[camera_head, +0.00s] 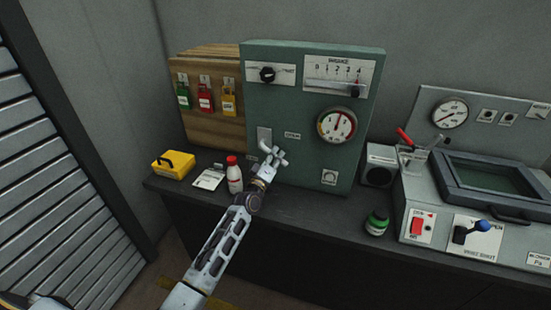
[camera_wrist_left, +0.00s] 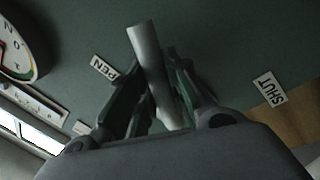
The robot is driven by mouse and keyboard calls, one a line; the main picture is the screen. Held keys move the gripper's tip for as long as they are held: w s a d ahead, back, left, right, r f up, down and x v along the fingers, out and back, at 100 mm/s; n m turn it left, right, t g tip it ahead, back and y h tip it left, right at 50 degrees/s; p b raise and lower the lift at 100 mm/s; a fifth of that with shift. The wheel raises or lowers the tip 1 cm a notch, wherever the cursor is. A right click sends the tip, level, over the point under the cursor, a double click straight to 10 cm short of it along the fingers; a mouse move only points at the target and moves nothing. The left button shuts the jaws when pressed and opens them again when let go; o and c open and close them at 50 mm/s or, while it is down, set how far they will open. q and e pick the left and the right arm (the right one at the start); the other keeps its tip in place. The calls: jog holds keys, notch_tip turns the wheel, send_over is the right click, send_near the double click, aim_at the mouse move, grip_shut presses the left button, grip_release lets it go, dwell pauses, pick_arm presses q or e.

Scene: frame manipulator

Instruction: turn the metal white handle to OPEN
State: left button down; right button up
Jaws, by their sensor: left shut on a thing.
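The metal white handle (camera_wrist_left: 147,50) is a pale bar on the front of the green cabinet (camera_head: 290,85). It also shows in the head view (camera_head: 264,146), partly hidden by my gripper. My left gripper (camera_head: 273,156) is shut on the handle, with its fingers (camera_wrist_left: 158,95) on either side of the bar in the wrist view. An OPEN label (camera_head: 292,135), its first letter hidden in the wrist view (camera_wrist_left: 103,67), is on the cabinet right of the handle. A SHUT label (camera_wrist_left: 269,88) shows in the wrist view. My right gripper is not in view.
A white bottle with a red cap (camera_head: 234,176), a yellow box (camera_head: 173,165) and a paper card (camera_head: 209,179) are left of my arm on the dark bench (camera_head: 300,205). A green jar (camera_head: 377,222) and a grey console (camera_head: 440,190) are to the right.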

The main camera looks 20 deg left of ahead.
pick_arm(q)
jog(key=r+n, duration=0.1)
jog(key=n, duration=0.1)
jog(key=d+r+n+y+p, duration=0.1)
jog(key=n, duration=0.1)
jog(key=shift+r, duration=0.2)
jog(key=shift+r+n+y+p, duration=0.4)
jog(key=shift+n+p, duration=0.15)
jog(key=shift+n, duration=0.55)
jog(key=shift+r+n+p, duration=0.3)
jog(key=shift+r+n, duration=0.05)
jog(key=shift+n, duration=0.45)
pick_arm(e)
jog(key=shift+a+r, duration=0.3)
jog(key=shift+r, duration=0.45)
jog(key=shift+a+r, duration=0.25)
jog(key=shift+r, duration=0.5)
pick_arm(q)
jog(key=c, duration=1.4)
grip_release()
jog(key=shift+c, duration=0.2)
jog(key=shift+o, duration=0.5)
jog(key=s+f, duration=0.2)
jog(key=s, duration=0.9)
jog(key=shift+s+a+f, duration=0.15)
jog(key=shift+s+f, duration=0.05)
jog(key=shift+s, duration=0.2)
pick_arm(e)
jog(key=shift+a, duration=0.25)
